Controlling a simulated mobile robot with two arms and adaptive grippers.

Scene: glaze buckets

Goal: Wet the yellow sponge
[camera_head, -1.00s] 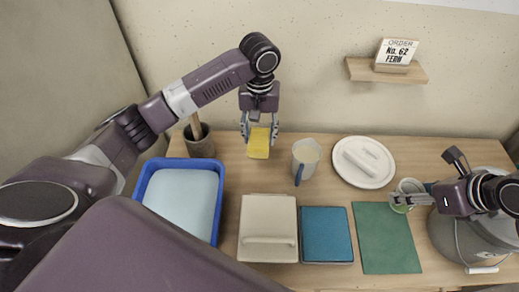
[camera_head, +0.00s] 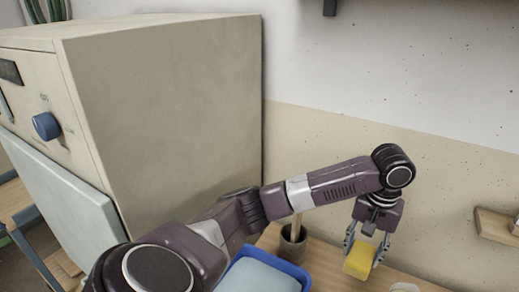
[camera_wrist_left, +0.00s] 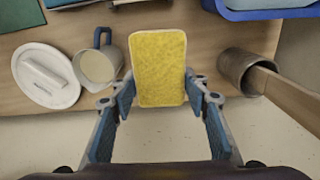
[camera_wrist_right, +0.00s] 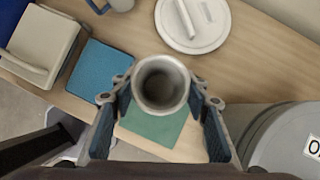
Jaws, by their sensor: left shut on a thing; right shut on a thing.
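The yellow sponge (camera_head: 359,261) is held by my left gripper (camera_head: 366,247), above the table near the back wall. In the left wrist view the sponge (camera_wrist_left: 158,68) sits between the fingertips, and the gripper is shut on it. The blue tray (camera_head: 298,270) with pale blue content lies to the left of the sponge. My right gripper (camera_wrist_right: 161,98) is shut on a grey cup (camera_wrist_right: 160,85) in the right wrist view. I look down into the cup's open mouth. The right gripper is outside the head view.
A brown pot (camera_head: 293,241) with a wooden handle stands behind the tray. A grey bucket (camera_wrist_right: 285,140) stands right of the cup. A large beige cabinet (camera_head: 160,110) fills the left.

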